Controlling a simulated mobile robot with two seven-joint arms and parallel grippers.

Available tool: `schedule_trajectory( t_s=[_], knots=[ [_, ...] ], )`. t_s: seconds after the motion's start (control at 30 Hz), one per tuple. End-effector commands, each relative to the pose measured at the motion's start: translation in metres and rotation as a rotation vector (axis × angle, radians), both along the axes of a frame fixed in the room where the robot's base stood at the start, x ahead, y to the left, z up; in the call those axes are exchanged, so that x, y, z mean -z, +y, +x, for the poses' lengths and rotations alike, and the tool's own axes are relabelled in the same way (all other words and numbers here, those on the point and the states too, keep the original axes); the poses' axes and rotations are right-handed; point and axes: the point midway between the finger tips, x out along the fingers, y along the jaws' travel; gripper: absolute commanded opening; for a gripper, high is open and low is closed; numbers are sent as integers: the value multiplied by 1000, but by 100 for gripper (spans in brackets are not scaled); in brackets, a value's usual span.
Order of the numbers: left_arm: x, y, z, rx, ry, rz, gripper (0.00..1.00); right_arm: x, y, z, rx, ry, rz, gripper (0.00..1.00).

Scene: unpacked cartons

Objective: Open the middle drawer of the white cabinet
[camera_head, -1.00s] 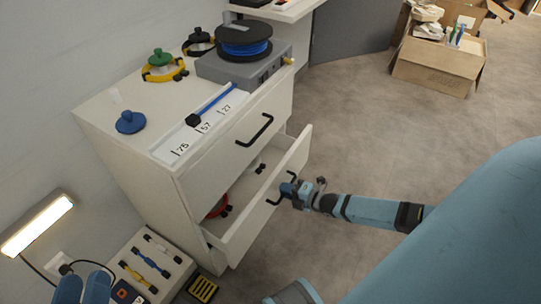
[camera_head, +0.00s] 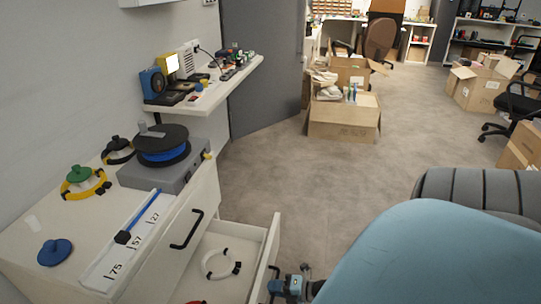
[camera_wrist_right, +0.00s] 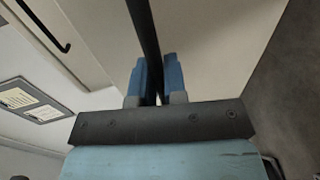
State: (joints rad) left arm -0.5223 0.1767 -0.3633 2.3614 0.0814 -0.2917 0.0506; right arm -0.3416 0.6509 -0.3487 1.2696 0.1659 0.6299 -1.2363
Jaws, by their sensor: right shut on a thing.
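The white cabinet (camera_head: 60,225) stands at the lower left in the head view. Its top drawer, with a black handle (camera_head: 187,230), is closed. The drawer below it (camera_head: 264,250) is pulled out, with a white ring-shaped coil and part of something red inside. My right gripper (camera_head: 279,288) is at this drawer's front, at the bottom edge of the head view. In the right wrist view its blue fingers (camera_wrist_right: 154,85) are shut on the black drawer handle (camera_wrist_right: 143,30). My left gripper is out of view.
On the cabinet top are a grey box (camera_head: 165,172) with a blue spool, yellow and black coils, a blue knob and a numbered strip. A shelf (camera_head: 215,90) stands behind. Cartons (camera_head: 343,120) sit farther back. Grey floor (camera_head: 300,180) right of the cabinet is clear.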

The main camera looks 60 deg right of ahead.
Motion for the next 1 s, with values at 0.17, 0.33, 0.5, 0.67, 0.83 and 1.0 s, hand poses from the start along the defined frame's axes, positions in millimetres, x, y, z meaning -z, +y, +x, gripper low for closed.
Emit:
schedule_trajectory(
  t_s=[0.17,0.33,0.5,0.67,0.83,1.0],
  knots=[
    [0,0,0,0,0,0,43,0,0,0,1,0,0,0],
    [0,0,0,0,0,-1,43,0,0,0,1,1,-1,33],
    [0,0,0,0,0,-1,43,0,0,0,0,1,0,36],
    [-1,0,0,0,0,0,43,0,-1,-2,0,1,0,36],
    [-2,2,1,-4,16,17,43,-5,-8,-20,0,4,-1,36],
    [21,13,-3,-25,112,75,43,-14,-22,-54,1,4,0,36]
  ],
)
